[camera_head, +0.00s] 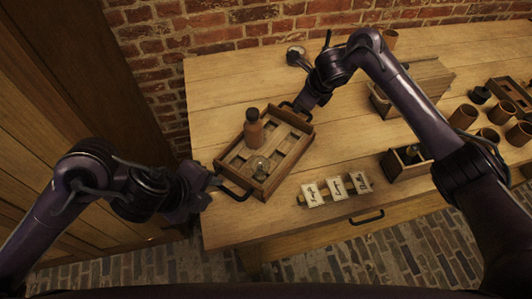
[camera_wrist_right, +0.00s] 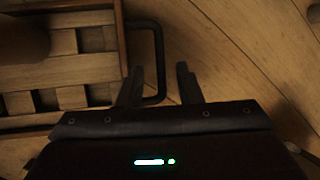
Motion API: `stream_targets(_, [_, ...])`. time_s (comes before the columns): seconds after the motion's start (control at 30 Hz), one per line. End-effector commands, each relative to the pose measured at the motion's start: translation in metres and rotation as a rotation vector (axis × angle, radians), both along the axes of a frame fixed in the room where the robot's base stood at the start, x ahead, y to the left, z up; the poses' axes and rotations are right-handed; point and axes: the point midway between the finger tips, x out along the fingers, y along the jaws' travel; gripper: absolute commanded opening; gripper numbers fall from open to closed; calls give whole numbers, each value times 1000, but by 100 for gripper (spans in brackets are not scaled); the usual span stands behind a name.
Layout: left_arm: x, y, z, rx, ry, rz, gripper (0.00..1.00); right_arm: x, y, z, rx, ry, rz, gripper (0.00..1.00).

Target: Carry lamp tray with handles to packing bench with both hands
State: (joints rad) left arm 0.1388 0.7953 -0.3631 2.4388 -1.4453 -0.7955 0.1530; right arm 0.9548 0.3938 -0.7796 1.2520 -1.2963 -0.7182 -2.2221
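The wooden lamp tray (camera_head: 294,154) with dark handles rests on the wooden bench. A brown bottle (camera_head: 254,130) and a small glass lamp (camera_head: 260,167) stand in it. My left gripper (camera_head: 216,182) is at the tray's near-left handle (camera_head: 236,195); its finger gap is too small to make out. My right gripper (camera_head: 300,106) is at the far-right handle. In the right wrist view, my right gripper (camera_wrist_right: 160,76) is open, with the handle bar (camera_wrist_right: 160,50) between its fingers and gaps on both sides. The tray's edge (camera_wrist_right: 119,40) shows at left there.
Several white cards (camera_head: 335,188) stand on a holder right of the tray. A small wooden box (camera_head: 398,165), a larger box (camera_head: 425,78) and several brown cups (camera_head: 463,117) are further right. A brick wall (camera_head: 210,35) bounds the back. Bare bench (camera_head: 225,95) lies behind the tray.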

Motion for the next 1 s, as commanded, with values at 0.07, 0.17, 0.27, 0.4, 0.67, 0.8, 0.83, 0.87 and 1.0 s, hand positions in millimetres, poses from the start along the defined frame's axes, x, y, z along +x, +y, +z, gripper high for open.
stream_targets(0.07, [0, 0, 0, 0, 0, 0, 32, -6, -4, 18, -1, -5, 2, 32])
stream_targets(0.17, [0, 0, 0, 0, 0, 0, 32, -15, -9, 37, -3, -5, 1, 32])
stream_targets(0.27, [0, 0, 0, 0, 0, 0, 32, -17, -12, 50, -4, -11, 1, 32])
stream_targets(0.4, [0, 0, 0, 0, 0, 0, 32, -23, -13, 58, -3, -4, 0, 32])
stream_targets(0.67, [0, 0, 0, 0, 0, 0, 32, -26, -14, 60, -1, 2, -1, 32])
stream_targets(0.8, [0, 0, 0, 0, 0, 0, 32, -26, -14, 60, 0, 2, -1, 32])
stream_targets(0.83, [0, 0, 0, 0, 0, 0, 32, -26, -14, 60, 0, 2, -1, 32])
stream_targets(0.87, [0, 0, 0, 0, 0, 0, 32, -26, -14, 60, 0, 2, -1, 32])
stream_targets(1.0, [0, 0, 0, 0, 0, 0, 32, -26, -14, 60, 0, 2, -1, 32])
